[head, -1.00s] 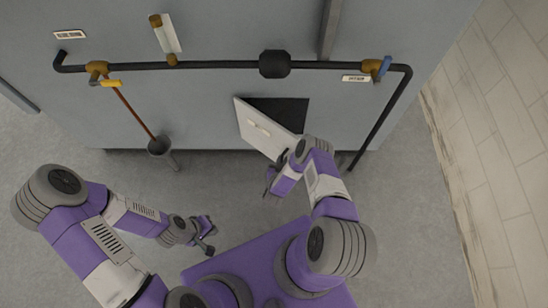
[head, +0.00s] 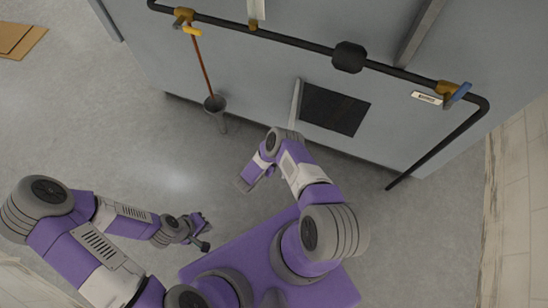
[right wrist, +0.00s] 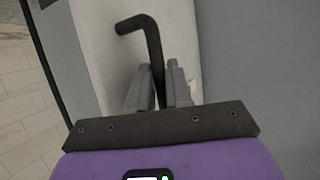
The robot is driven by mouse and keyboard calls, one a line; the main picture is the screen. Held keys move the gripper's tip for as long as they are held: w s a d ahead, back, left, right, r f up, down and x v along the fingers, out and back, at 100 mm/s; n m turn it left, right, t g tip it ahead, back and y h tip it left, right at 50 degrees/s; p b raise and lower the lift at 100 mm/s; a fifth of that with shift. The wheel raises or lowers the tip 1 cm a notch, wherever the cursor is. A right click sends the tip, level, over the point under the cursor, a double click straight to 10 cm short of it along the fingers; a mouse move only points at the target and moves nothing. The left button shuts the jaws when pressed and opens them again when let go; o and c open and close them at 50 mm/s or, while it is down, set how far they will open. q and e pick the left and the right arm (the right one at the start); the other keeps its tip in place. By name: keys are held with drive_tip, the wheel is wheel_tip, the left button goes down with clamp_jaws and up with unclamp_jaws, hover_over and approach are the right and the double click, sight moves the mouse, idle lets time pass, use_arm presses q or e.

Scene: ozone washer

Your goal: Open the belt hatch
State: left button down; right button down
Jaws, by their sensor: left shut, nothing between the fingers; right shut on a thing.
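The belt hatch door (head: 295,102) is a pale panel on the grey machine wall, seen nearly edge-on in the head view. It stands swung out at the left side of a dark square opening (head: 334,110). In the right wrist view, a black bent handle (right wrist: 152,45) stands in front of a pale panel. My right gripper (right wrist: 157,80) is shut on that handle. Its fingers are not clear in the head view, where my own arm hides them. My left gripper (head: 205,232) is shut and empty, over the floor away from the wall.
A black pipe (head: 290,39) with a blue-handled valve (head: 457,94) and a yellow-handled valve (head: 188,24) crosses the wall. A grey funnel (head: 215,104) stands left of the hatch. Brown sheets (head: 20,40) lie far left.

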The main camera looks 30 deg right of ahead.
drive_tip(key=shift+w+r+m, duration=0.1)
drive_tip(key=shift+w+m, duration=0.2)
drive_tip(key=shift+w, duration=0.2)
drive_tip(key=c, duration=1.4)
unclamp_jaws()
drive_tip(key=shift+a, duration=0.15)
drive_tip(key=p+v, duration=0.2)
drive_tip(key=v, duration=0.5)
drive_tip(key=shift+a, duration=0.2)
